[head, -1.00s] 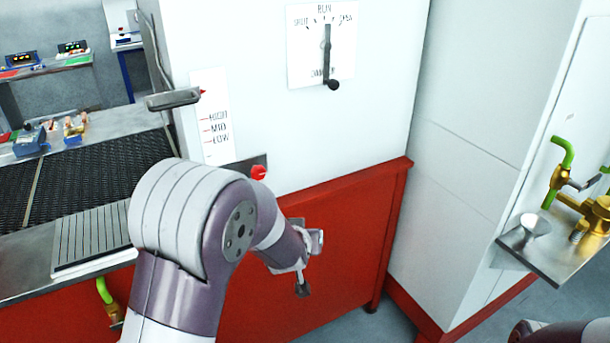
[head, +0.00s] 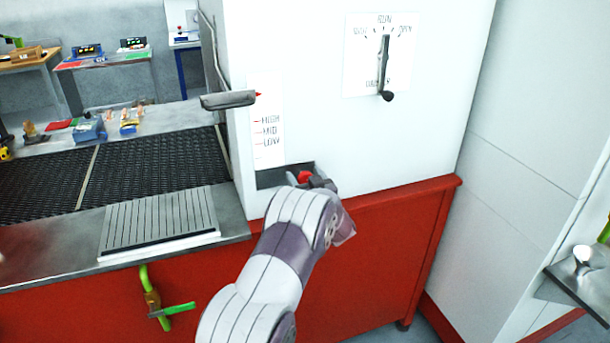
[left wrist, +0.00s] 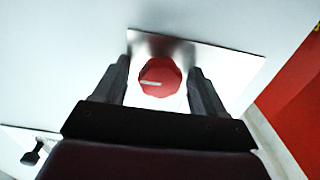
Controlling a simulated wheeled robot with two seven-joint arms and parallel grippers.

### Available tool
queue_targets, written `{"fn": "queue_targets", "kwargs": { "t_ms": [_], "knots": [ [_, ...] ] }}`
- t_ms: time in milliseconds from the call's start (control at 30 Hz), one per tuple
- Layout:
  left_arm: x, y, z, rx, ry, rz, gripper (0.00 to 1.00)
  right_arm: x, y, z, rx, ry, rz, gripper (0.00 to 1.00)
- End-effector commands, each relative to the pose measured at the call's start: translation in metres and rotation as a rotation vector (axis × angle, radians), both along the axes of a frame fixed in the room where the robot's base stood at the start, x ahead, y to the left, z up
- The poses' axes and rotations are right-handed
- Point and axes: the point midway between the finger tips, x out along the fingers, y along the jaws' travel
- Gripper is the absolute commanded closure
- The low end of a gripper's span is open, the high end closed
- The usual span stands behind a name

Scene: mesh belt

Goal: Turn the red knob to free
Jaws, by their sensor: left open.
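The red knob (head: 305,176) sits on a grey metal plate (head: 268,179) low on the white cabinet wall, just above the red base. In the left wrist view the knob (left wrist: 160,77) is a red many-sided disc with a pale pointer mark, on its shiny plate (left wrist: 225,70). My left gripper (head: 322,182) is at the knob in the head view. In the left wrist view its open fingers (left wrist: 160,82) stand on either side of the knob, with gaps on both sides. Any label for free is not readable. My right gripper is not in view.
A lever on a dial panel (head: 385,65) is above the knob. A grey handle (head: 228,99) beside a level scale sticks out at left. A mesh belt (head: 135,165) and green-handled valve (head: 165,308) are further left. A small shelf (head: 580,285) juts out at right.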

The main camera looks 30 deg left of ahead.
Motion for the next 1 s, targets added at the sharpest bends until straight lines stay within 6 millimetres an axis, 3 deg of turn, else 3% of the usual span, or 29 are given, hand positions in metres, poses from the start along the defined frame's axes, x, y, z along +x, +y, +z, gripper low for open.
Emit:
{"fn": "queue_targets", "kwargs": {
  "t_ms": [267, 400, 433, 767, 1000],
  "knots": [
    [0.001, 0.002, 0.000, -0.001, 0.001, -0.001, 0.29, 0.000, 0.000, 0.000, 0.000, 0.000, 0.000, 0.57],
    [0.001, 0.002, 0.000, -0.001, 0.001, -0.001, 0.74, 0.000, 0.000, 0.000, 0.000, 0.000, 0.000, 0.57],
    [0.001, 0.002, 0.000, -0.001, 0.001, -0.001, 0.82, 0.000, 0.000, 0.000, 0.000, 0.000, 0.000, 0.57],
    [0.002, 0.001, -0.001, -0.007, -0.008, -0.001, 0.82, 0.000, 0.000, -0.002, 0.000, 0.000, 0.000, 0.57],
    [0.001, 0.002, -0.003, -0.066, -0.080, -0.001, 0.82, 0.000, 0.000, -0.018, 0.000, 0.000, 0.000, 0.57]
  ]
}}
